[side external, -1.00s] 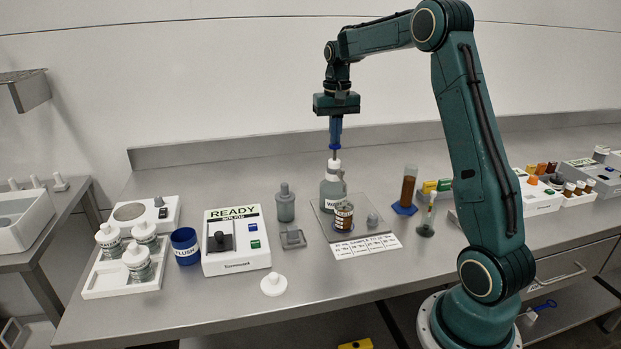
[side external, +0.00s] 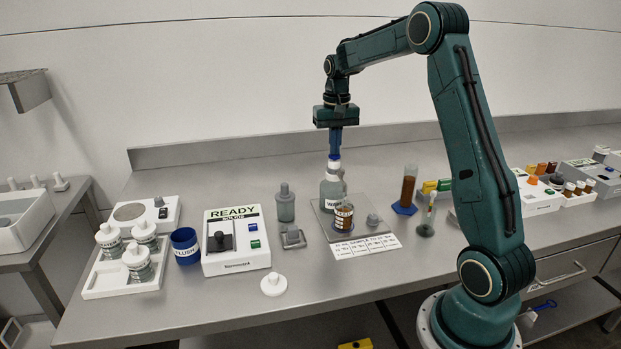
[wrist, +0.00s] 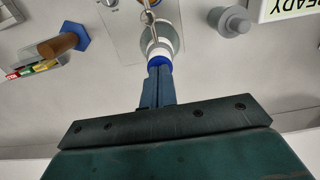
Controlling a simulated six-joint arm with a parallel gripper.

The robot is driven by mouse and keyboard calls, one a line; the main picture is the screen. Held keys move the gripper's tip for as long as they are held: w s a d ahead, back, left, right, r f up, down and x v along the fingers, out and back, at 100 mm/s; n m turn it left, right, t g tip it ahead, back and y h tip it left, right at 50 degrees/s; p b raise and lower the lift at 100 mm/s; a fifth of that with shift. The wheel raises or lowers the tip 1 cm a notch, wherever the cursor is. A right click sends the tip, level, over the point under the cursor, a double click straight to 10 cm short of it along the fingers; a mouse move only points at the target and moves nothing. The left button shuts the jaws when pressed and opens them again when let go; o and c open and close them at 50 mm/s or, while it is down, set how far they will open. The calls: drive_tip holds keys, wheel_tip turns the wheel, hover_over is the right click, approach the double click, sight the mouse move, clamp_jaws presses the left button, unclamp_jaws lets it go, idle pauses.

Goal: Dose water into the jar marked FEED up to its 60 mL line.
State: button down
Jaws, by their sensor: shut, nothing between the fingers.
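The water bottle (side external: 331,191) is a grey dispenser with a white collar and a blue plunger head (wrist: 159,62), standing upright on the grey plate. My gripper (side external: 335,151) is shut and empty, pointing straight down with its fingertips on or right above the plunger head. The head sits low against the collar. In the wrist view, the fingers (wrist: 158,72) line up with it. A small brown jar (side external: 343,217) with a marked label stands just in front of the bottle. I cannot read FEED or a liquid level on it. The bottle's spout (wrist: 149,20) extends toward the jar side.
A printed white card (side external: 366,246) lies before the plate (side external: 319,222). A grey bottle (side external: 285,205) and the READY box (side external: 237,241) stand left. A brown cylinder on a blue base (side external: 408,187) and a small flask (side external: 427,225) stand right.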

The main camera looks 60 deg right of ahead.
drive_tip(key=shift+r, duration=2.3)
wheel_tip(320, 180, up, 5)
idle(0.4)
